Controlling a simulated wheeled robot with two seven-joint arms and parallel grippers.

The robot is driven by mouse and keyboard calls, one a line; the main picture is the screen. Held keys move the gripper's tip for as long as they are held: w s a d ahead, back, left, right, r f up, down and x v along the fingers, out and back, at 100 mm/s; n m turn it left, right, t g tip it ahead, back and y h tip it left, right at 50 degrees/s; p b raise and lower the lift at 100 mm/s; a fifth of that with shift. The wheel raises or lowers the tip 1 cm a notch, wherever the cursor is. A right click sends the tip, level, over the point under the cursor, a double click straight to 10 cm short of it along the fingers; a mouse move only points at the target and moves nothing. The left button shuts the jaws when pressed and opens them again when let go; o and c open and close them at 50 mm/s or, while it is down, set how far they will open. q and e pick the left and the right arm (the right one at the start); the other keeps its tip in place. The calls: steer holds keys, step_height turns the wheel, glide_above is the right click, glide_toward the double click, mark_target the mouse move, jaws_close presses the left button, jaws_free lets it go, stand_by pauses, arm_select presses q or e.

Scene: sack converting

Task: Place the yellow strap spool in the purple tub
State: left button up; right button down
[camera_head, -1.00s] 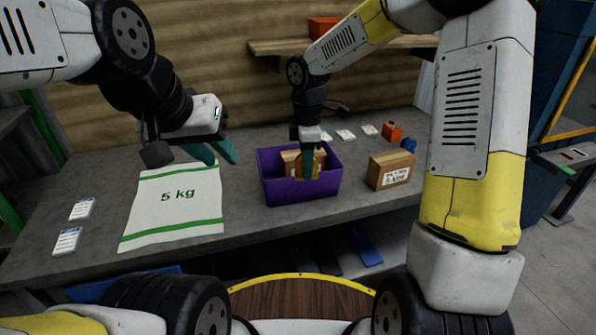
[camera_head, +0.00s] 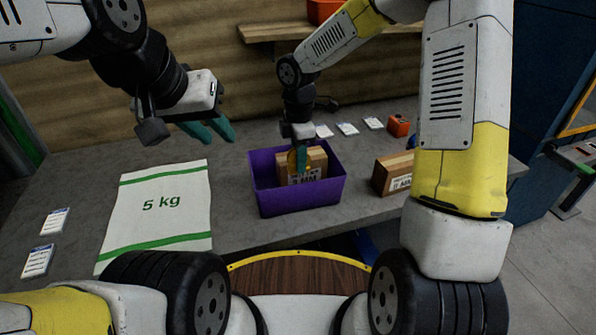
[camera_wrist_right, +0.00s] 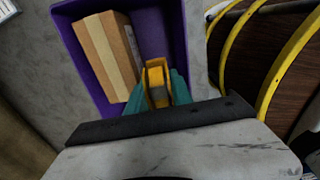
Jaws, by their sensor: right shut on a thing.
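The purple tub (camera_head: 300,198) stands on the grey bench and holds a brown cardboard box (camera_head: 316,160); in the right wrist view the tub (camera_wrist_right: 156,27) has the box (camera_wrist_right: 105,52) along its left side. My right gripper (camera_head: 299,166) points down into the tub, beside the box. In the right wrist view its teal fingers (camera_wrist_right: 157,92) are shut on the yellow strap spool (camera_wrist_right: 157,78), which sits over the tub's free side. Whether the spool touches the tub floor cannot be told. My left gripper (camera_head: 208,132) is open and empty above the bench, behind the sack.
A white sack marked 5 kg (camera_head: 160,204) lies left of the tub. A second cardboard box (camera_head: 392,173) stands right of the tub. White cards (camera_head: 347,129) and an orange object (camera_head: 399,126) lie at the back. Two more labels (camera_head: 46,240) lie at the left.

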step_height(320, 180, down, 12)
steer(key=shift+r, duration=0.1)
stand_by(0.4)
steer(key=c, duration=1.4)
jaws_free()
steer(key=shift+f, duration=0.2)
